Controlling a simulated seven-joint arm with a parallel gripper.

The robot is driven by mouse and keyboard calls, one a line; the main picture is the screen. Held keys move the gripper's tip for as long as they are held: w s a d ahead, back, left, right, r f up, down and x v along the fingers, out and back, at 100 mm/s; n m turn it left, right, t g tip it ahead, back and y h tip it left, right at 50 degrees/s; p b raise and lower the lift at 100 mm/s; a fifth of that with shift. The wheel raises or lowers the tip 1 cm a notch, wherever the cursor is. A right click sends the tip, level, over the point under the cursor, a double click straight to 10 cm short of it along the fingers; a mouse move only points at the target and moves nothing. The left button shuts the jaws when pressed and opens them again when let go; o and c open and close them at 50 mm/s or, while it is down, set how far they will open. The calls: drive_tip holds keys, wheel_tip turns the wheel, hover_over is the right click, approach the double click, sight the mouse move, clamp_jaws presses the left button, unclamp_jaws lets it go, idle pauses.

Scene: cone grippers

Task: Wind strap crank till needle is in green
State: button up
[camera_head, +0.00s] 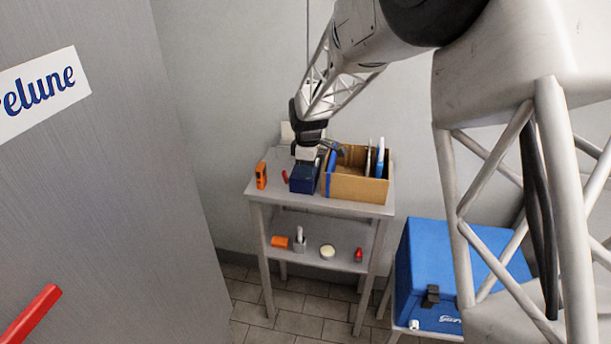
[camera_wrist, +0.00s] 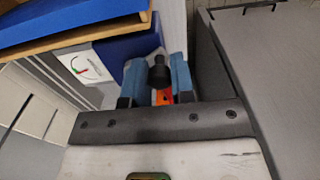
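The strap tool is a dark blue box (camera_head: 303,178) on the top shelf of the grey stand, below my gripper (camera_head: 308,147). In the wrist view its blue body (camera_wrist: 128,45) carries a white gauge (camera_wrist: 84,67) with small red and green marks. The gauge is small and the exact needle position is unclear. A black crank knob (camera_wrist: 159,73) sits between the blue fingers of my gripper (camera_wrist: 158,80), which appear closed against its two sides. The rest of the crank is hidden by the fingers and the knob.
An open cardboard box (camera_head: 356,188) with several tools stands right beside the blue box. An orange device (camera_head: 261,175) stands at the left of the shelf. A blue cooler (camera_head: 450,270) is lower right. A large grey panel (camera_head: 100,180) rises at the left.

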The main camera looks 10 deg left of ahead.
drive_tip(key=shift+a, duration=0.1)
drive_tip(key=shift+s+a, duration=0.2)
drive_tip(key=shift+a, duration=0.1)
drive_tip(key=o, duration=0.9)
drive_tip(key=shift+c, duration=0.2)
drive_tip(key=shift+r, duration=0.15)
drive_tip(key=shift+r, duration=3.9)
drive_tip(key=shift+d+r, duration=0.1)
